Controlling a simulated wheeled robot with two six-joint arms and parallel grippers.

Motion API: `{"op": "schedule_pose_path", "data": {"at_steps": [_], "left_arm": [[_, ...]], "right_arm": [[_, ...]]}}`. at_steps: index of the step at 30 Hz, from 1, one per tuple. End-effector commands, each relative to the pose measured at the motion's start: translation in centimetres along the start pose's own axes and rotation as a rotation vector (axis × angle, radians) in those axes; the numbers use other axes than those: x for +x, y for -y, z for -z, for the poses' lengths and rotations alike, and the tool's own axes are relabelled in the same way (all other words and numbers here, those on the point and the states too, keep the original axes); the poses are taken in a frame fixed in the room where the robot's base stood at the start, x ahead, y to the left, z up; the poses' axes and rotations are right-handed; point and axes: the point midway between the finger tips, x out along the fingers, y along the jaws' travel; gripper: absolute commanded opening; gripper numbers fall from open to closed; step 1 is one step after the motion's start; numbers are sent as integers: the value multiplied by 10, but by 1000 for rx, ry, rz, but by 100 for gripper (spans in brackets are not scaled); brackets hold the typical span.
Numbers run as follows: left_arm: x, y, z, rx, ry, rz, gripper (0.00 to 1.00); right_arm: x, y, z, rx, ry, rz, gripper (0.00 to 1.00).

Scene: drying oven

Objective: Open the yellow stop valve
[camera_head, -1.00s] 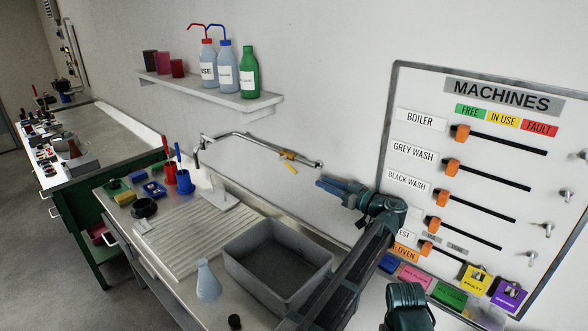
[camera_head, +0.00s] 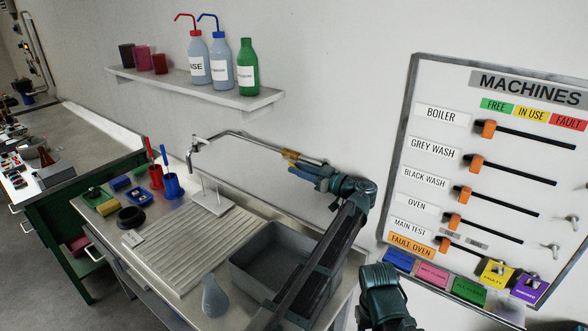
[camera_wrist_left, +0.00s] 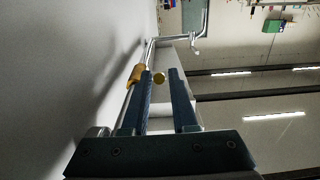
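The yellow stop valve (camera_head: 290,153) sits on the metal pipe (camera_head: 255,141) along the wall above the sink. My left gripper (camera_head: 298,167) is at the valve, and its fingers partly hide the valve lever in the head view. In the left wrist view, the gripper (camera_wrist_left: 161,78) is open with a clear gap between its fingers. A round yellow lever end (camera_wrist_left: 160,77) shows in that gap, nearer the left finger. The yellow valve body (camera_wrist_left: 136,74) is just left of the left finger. Contact cannot be told.
Below are a grey sink basin (camera_head: 285,262), a ribbed drainboard (camera_head: 190,245) and a flask (camera_head: 214,297). A shelf (camera_head: 195,92) with bottles is on the wall at upper left. The machines board (camera_head: 440,75) hangs to the right of my arm.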

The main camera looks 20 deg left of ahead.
Motion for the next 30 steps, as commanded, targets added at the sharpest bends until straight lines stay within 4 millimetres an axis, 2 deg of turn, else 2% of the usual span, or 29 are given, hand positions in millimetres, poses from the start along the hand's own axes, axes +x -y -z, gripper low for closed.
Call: {"op": "schedule_pose_path", "data": {"at_steps": [3,7,8,30], "left_arm": [[0,0,0,0,0,0,24],[0,0,0,0,0,0,1],[0,0,0,0,0,0,0],[0,0,0,0,0,0,0]], "right_arm": [[0,0,0,0,0,0,50],[0,0,0,0,0,0,50],[0,0,0,0,0,0,50],[0,0,0,0,0,0,50]]}}
